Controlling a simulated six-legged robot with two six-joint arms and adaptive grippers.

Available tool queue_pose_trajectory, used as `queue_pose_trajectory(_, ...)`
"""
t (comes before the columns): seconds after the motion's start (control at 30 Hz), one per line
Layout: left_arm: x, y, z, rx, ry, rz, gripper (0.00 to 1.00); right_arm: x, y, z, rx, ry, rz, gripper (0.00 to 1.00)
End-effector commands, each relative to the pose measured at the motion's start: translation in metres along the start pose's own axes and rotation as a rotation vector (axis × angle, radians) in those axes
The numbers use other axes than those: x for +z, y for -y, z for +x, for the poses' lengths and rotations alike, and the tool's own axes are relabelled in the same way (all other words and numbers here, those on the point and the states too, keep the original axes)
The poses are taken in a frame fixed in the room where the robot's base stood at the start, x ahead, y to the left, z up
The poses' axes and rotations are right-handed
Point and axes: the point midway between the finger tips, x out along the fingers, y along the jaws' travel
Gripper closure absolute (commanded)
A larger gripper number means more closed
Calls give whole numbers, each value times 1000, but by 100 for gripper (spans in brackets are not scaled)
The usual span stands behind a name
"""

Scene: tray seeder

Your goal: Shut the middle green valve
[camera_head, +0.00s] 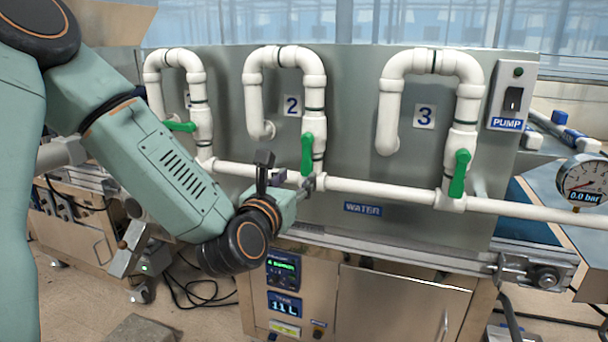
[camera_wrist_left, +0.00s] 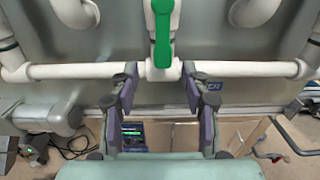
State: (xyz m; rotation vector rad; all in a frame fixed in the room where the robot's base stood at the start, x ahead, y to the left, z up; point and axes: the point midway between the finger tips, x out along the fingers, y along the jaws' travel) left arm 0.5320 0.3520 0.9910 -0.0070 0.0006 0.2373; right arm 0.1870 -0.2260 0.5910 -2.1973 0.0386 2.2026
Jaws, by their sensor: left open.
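The middle green valve (camera_head: 307,154) sits on the white pipe beside label 2. Its handle stands upright, in line with the pipe. In the left wrist view the green handle (camera_wrist_left: 162,38) shows at top centre, ahead of the fingers. My left gripper (camera_head: 296,180) is open and empty, just below the middle handle, in front of the horizontal white pipe. In the left wrist view its two fingers (camera_wrist_left: 157,84) are spread to either side of the pipe joint below the handle. Whether they touch anything is unclear. My right gripper is not in view.
The left green valve (camera_head: 180,126) has its handle lying sideways. The right green valve (camera_head: 460,173) stands nearly upright. A horizontal water pipe (camera_head: 385,189) runs across the grey panel. A pump switch (camera_head: 513,99) and pressure gauge (camera_head: 582,181) reading 0.0 bar are at right.

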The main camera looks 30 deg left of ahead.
Motion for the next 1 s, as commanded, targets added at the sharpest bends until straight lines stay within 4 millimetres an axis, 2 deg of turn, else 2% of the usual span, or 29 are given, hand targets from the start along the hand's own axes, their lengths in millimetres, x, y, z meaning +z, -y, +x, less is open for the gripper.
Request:
queue_pose_trajectory(0.1,-1,2,20,-2,2,8,53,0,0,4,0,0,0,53)
queue_pose_trajectory(0.3,-1,3,43,-2,-1,7,53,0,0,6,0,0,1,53)
queue_pose_trajectory(0.5,-1,3,51,-2,-1,4,53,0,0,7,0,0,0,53)
queue_pose_trajectory(0.7,-1,3,51,-2,-2,3,53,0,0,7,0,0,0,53)
queue_pose_trajectory(1.0,-1,3,51,-1,-2,4,77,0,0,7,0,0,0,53)
